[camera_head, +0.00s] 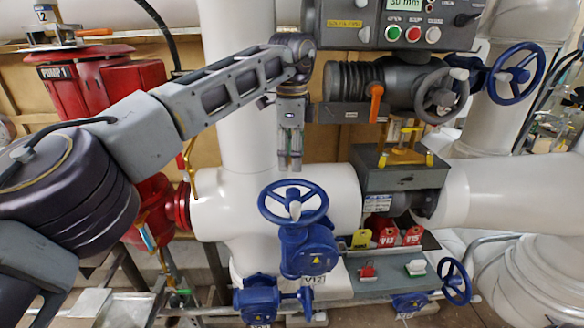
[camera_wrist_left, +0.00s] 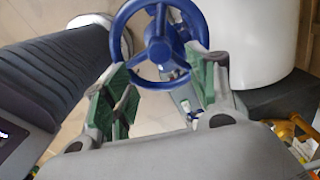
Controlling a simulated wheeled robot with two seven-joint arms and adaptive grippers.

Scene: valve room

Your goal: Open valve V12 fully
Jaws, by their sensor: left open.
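Valve V12 has a blue handwheel (camera_head: 293,202) with spokes, lying nearly flat on a blue body (camera_head: 308,250) in front of the white pipe. A V12 label (camera_head: 312,280) is on the body. My left gripper (camera_head: 290,165) hangs pointing down above the handwheel, apart from it. In the left wrist view the gripper (camera_wrist_left: 164,88) is open and empty, its green-padded fingers well apart. The blue handwheel (camera_wrist_left: 160,48) shows beyond the fingertips there, toward the top between them. My right gripper is in neither view.
A grey valve (camera_head: 440,93) with an orange lever (camera_head: 376,102) sits to the upper right, below a control box (camera_head: 400,25). Another blue handwheel (camera_head: 516,73) is at the right. Tags V13 (camera_head: 386,237) and V15 (camera_head: 412,236) lie in a tray. Red PUMP 1 (camera_head: 100,85) is at the left.

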